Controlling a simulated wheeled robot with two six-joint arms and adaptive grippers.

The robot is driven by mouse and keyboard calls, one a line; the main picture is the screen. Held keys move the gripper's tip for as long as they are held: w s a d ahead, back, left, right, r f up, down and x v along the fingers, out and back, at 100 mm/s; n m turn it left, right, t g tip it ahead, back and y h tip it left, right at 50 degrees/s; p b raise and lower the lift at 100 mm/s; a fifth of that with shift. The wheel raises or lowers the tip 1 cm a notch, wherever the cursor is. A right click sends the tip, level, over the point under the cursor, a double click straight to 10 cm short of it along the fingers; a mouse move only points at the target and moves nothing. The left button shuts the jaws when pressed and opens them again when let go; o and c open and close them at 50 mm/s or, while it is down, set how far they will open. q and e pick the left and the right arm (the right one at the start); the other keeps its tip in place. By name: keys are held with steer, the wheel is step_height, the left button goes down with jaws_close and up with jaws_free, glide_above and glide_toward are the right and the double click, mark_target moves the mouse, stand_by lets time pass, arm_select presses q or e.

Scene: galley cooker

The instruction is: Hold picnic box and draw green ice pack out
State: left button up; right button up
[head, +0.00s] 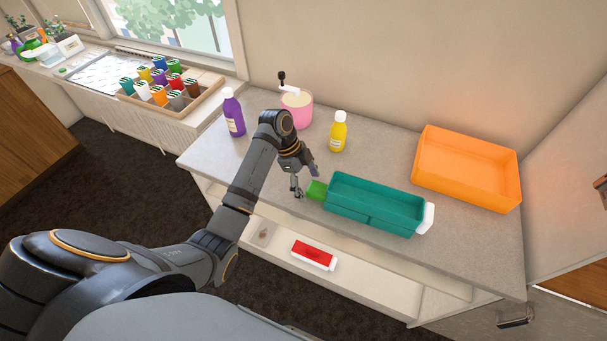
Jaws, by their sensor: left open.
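The teal picnic box (372,208) lies on the grey counter, its long side running left to right. The bright green ice pack (316,190) sticks out of its left end; the rest of it is hidden. A white piece (427,218) shows at the box's right end. My left gripper (304,186) is open, pointing down just left of the ice pack's outer end. I cannot tell whether its fingers touch the pack.
An orange tray (466,172) stands behind and right of the box. A yellow bottle (338,133), a pink pot (296,108) and a purple bottle (233,113) stand at the back. A red and white box (314,254) lies on the shelf below. The counter's front left is clear.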

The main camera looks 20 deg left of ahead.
arm_select(q)
steer(key=shift+f, duration=0.2)
steer(key=c, duration=1.3)
steer(key=shift+c, duration=0.2)
arm_select(e)
steer(key=shift+c, duration=1)
